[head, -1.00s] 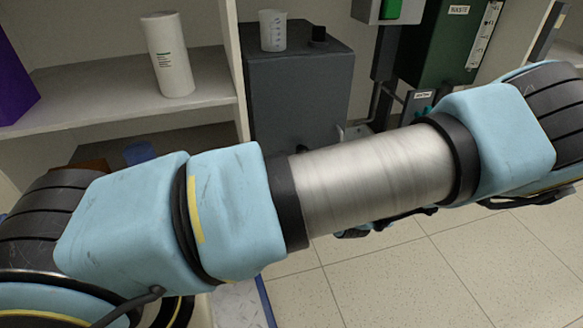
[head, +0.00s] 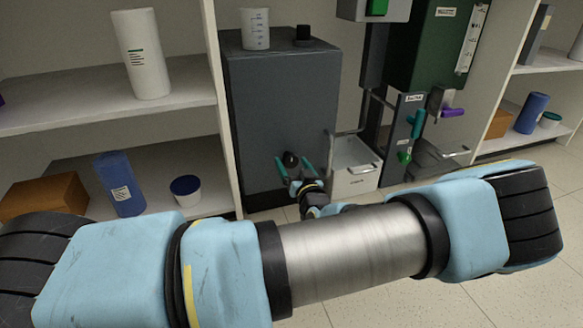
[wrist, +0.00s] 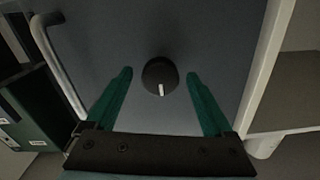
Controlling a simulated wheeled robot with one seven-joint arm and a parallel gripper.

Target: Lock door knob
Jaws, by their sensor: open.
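The door knob (wrist: 160,77) is a round black knob with a white mark, on the dark grey cabinet door (wrist: 200,35). In the wrist view it sits between and just beyond the fingertips of my gripper (wrist: 158,75), with a gap on each side. The white mark points toward the bottom of the picture, tilted slightly right. In the head view the knob (head: 290,160) is low on the grey cabinet (head: 280,110), and my open gripper (head: 300,168) is in front of it. I cannot tell whether the fingers overlap the knob in depth.
A beaker (head: 256,28) and a black knob-like piece (head: 303,35) are on the cabinet top. A handle bar (wrist: 55,60) is beside the knob. A white bin (head: 355,168) and green rig (head: 432,50) stand right. A shelf unit (head: 150,108) stands left.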

